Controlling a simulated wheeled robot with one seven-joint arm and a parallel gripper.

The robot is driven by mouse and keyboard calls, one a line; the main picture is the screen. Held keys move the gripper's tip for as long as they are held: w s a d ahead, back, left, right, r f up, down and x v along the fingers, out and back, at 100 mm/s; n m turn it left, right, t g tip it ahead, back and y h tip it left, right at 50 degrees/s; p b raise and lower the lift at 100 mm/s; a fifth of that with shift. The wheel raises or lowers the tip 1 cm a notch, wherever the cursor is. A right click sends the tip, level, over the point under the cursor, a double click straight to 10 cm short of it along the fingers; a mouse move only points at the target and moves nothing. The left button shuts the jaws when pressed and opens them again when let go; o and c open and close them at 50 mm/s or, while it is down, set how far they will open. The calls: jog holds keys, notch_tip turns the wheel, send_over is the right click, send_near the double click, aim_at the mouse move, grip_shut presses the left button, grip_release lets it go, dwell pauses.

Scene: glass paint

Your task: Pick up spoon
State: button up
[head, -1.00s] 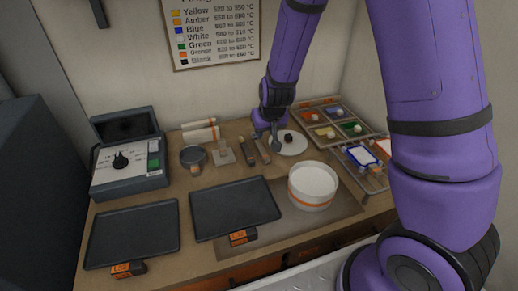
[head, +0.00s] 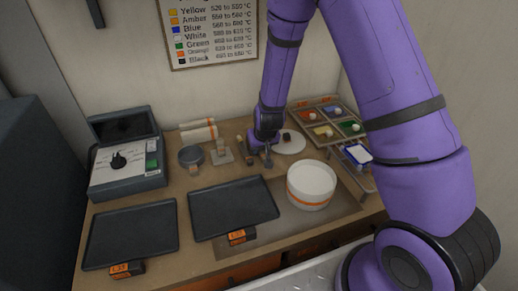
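My gripper (head: 262,148) points down over the back of the worktable, just left of the white round plate (head: 291,143). Its fingers are small and dark here, and I cannot tell whether they are open or shut. A slim tool with a brown and grey body (head: 241,143) lies just left of the gripper; I cannot tell whether it is the spoon. Another slim tool seen there earlier is now largely hidden by the gripper. A small dark object (head: 287,138) sits on the plate. No spoon can be made out clearly.
A white bowl with an orange band (head: 311,188) stands right of centre. Two dark trays (head: 233,207) (head: 131,235) lie in front. A paint tray (head: 327,124) is at back right, a small pan (head: 191,156) left of the tools, and a control box (head: 128,162) far left.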

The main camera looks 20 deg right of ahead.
jog(key=shift+w+f, duration=0.1)
jog(key=shift+f, duration=0.05)
grip_shut()
